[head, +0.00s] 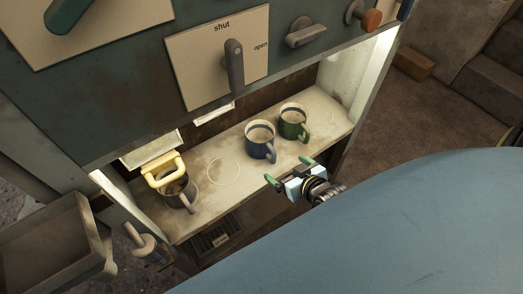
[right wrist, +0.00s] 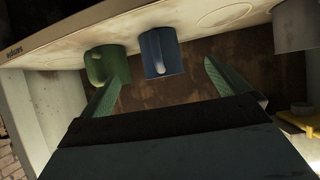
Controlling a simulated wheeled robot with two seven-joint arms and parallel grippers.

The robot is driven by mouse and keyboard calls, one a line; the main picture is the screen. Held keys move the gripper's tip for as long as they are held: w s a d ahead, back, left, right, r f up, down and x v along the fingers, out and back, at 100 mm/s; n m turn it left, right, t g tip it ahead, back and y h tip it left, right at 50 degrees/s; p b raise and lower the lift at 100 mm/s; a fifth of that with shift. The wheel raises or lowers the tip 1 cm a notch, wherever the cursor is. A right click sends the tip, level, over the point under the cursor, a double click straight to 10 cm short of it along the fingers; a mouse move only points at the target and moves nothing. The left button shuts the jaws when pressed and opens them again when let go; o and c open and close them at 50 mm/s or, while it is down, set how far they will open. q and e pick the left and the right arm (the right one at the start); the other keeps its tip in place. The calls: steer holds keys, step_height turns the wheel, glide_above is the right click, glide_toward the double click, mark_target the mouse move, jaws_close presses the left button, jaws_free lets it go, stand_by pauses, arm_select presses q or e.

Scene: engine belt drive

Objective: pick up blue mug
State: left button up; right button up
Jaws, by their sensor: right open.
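The blue mug (head: 260,143) stands upright on the shelf (head: 222,190) in the head view, its handle toward the front. My right gripper (head: 290,171) is open and empty in front of the shelf, a little right of and nearer than the blue mug. My left gripper is not in view.
A green mug (head: 293,124) stands close to the right of the blue mug. A panel with levers (head: 235,68) overhangs the shelf. The shelf between the dark and blue mugs is clear.

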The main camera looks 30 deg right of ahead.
mark_target(273, 142)
step_height(273, 142, up, 5)
steer(key=w+t+b, duration=0.1)
steer(key=w+t, duration=0.1)
steer(key=b+x, duration=0.1)
steer(key=x, duration=0.1)
steer(key=b+x, duration=0.1)
steer(key=x, duration=0.1)
steer(key=b+x, duration=0.1)
steer(key=x, duration=0.2)
steer(key=shift+w+d+f, duration=0.1)
steer(key=shift+d+f, duration=0.05)
steer(key=shift+d, duration=0.25)
steer(key=b+x, duration=0.1)
steer(key=x, duration=0.1)
steer(key=b+x, duration=0.1)
steer(key=x, duration=0.2)
steer(key=shift+f+b, duration=0.25)
steer(key=shift+b, duration=0.1)
steer(key=shift+w, duration=0.15)
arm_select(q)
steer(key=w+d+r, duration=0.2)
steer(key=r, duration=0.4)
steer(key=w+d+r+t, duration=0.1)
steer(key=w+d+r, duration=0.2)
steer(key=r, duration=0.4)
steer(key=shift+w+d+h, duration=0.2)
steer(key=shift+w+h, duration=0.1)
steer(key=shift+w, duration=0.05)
